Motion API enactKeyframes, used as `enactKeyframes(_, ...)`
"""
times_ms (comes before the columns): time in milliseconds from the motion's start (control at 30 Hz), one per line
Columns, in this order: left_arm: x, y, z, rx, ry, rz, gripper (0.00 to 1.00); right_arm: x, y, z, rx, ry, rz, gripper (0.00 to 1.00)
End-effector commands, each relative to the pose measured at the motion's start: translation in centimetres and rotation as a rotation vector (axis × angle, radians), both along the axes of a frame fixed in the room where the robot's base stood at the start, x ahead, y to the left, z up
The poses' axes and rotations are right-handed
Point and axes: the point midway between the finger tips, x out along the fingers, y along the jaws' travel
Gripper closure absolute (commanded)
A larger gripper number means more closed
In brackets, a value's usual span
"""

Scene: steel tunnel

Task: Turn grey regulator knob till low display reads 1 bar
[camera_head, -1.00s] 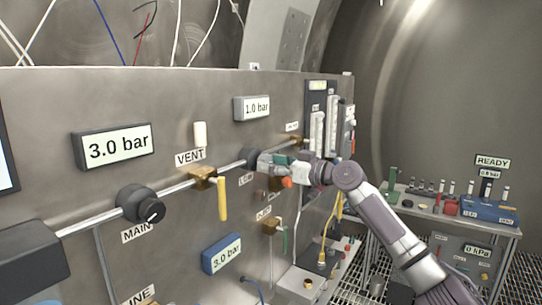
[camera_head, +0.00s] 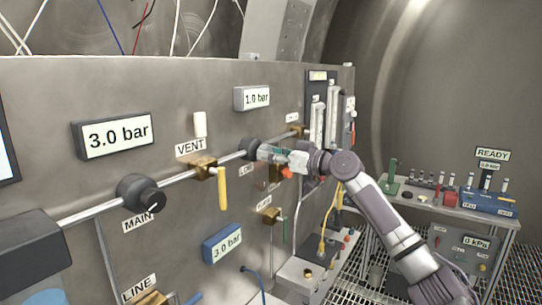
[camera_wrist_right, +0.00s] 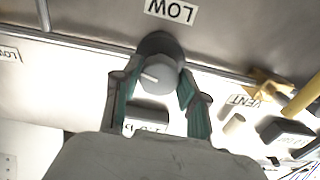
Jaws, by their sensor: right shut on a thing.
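The grey LOW regulator knob (camera_head: 250,148) sits on the pipe along the steel panel, below the low display (camera_head: 257,98), which reads 1.0 bar. My right gripper (camera_head: 264,152) comes from the right and is shut on this knob. In the right wrist view the knob (camera_wrist_right: 158,58) is between the two teal-padded fingers of the right gripper (camera_wrist_right: 155,90), with a pale pointer line on its face and the LOW label (camera_wrist_right: 171,10) beside it. My left gripper is not in view.
The MAIN knob (camera_head: 140,194) and its 3.0 bar display (camera_head: 115,135) are to the left. The yellow-handled VENT valve (camera_head: 222,190) stands close to the left of the LOW knob. A blue 3.0 bar display (camera_head: 222,243) is below. A side bench (camera_head: 440,212) is at right.

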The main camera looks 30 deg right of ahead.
Motion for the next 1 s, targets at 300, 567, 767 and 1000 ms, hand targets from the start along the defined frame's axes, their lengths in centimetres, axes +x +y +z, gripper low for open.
enactKeyframes(300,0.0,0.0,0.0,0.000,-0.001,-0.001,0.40,0.0,0.0,0.1,0.005,0.000,-0.001,0.46)
enactKeyframes(567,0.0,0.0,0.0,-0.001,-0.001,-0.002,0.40,0.0,0.0,0.1,0.005,0.001,-0.001,0.32)
enactKeyframes(767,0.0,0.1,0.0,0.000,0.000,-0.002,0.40,-0.3,-0.2,0.0,0.005,0.002,-0.001,0.32)
enactKeyframes(1000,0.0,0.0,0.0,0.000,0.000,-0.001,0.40,-3.4,-1.5,-0.2,0.002,0.005,-0.003,0.32)
